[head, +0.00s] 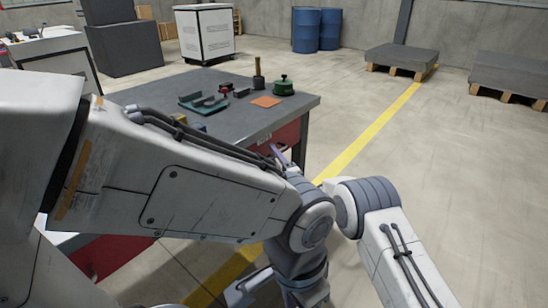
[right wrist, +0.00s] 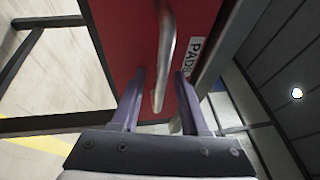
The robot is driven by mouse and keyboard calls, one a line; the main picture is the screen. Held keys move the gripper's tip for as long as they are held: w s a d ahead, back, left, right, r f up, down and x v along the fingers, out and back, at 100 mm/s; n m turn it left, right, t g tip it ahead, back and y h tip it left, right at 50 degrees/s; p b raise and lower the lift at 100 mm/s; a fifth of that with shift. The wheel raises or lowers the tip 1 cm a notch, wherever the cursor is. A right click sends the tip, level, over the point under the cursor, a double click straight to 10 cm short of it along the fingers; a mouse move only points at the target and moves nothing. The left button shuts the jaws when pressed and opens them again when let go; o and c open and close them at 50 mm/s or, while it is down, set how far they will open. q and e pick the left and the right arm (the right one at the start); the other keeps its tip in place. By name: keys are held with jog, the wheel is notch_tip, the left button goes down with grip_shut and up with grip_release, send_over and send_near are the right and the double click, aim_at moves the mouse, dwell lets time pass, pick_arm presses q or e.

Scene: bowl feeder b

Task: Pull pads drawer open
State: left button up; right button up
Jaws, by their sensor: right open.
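The pads drawer (right wrist: 128,40) shows in the right wrist view as a red front with a white label reading "PADS". A curved metal bar handle (right wrist: 166,45) stands out from it. My right gripper (right wrist: 160,76) is open, with one purple finger on each side of the handle's lower part; I see no clear contact. In the head view my right gripper (head: 279,153) is partly hidden behind my arm, at the bench's right side. A red panel (head: 293,134) shows there under the bench top. How far the drawer stands out cannot be told. My left gripper is not visible.
The grey workbench (head: 225,85) carries a green-grey tray (head: 203,103), an orange pad (head: 265,101), a green round part (head: 283,86) and a wooden-handled tool (head: 258,75). My arm covers much of its near side.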

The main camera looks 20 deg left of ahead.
grip_shut()
dwell(1.4)
